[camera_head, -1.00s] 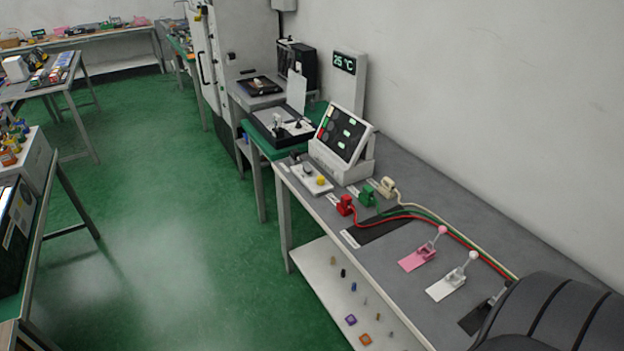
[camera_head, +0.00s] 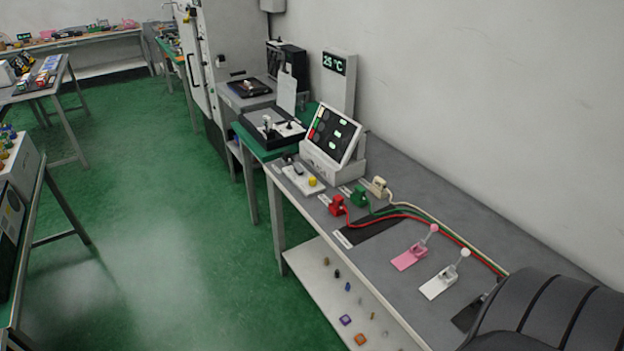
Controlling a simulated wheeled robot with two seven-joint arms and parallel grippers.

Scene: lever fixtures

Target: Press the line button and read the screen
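A tilted screen (camera_head: 332,134) in a white housing stands on the grey bench against the wall. It shows red, green and pale lit patches, too small to read. In front of it a white button box (camera_head: 300,177) carries a yellow button (camera_head: 312,181) and a dark switch-like part. I cannot read its labels. Neither of my grippers is in view; a dark rounded part, probably my arm, covers the lower right corner.
The grey bench (camera_head: 390,160) holds red (camera_head: 337,205), green (camera_head: 360,196) and cream (camera_head: 379,187) plugs with cables, and pink (camera_head: 409,257) and white (camera_head: 438,282) levers. A "25 °C" display (camera_head: 335,64) stands behind. Green floor (camera_head: 170,220) is clear left of the bench.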

